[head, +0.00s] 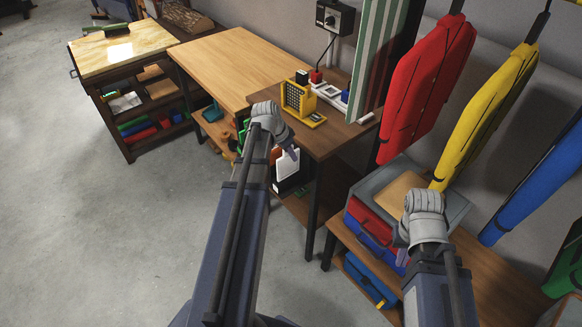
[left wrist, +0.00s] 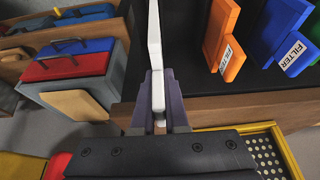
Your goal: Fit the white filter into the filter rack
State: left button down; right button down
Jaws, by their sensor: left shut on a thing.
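My left gripper (head: 291,153) is shut on the white filter (head: 288,164), beside the shelf unit under the brown table. In the left wrist view the white filter (left wrist: 155,55) is thin and edge-on between the two fingers (left wrist: 157,112), pointing away from me. The filter rack is mostly hidden by my left arm in the head view. An orange filter (left wrist: 227,45) and a blue filter (left wrist: 284,35), both labelled FILTER, stand to the right of the white one, against a dark area. I cannot tell whether the white filter touches the rack. My right gripper (head: 402,239) is by the toolboxes, its jaws unclear.
The brown table (head: 330,138) carries a yellow perforated holder (head: 298,100) and a power strip. Red and blue toolboxes (head: 372,222) sit on a low wooden bench at right. Red and yellow garments hang above. The floor (head: 110,220) at left is clear.

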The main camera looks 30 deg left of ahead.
aim_at(296, 171)
pick_arm(q)
jog(key=shift+f+b, duration=2.15)
jog(key=shift+f, duration=0.05)
jog(key=shift+f, duration=0.2)
jog(key=c, duration=0.9)
grip_release()
jog(key=shift+r, duration=0.1)
jog(key=shift+s+a+r+p, duration=0.1)
jog(key=shift+s+r+p, duration=0.05)
jog(key=shift+r+p, duration=0.5)
jog(key=p+v, duration=1)
jog(key=v, duration=0.1)
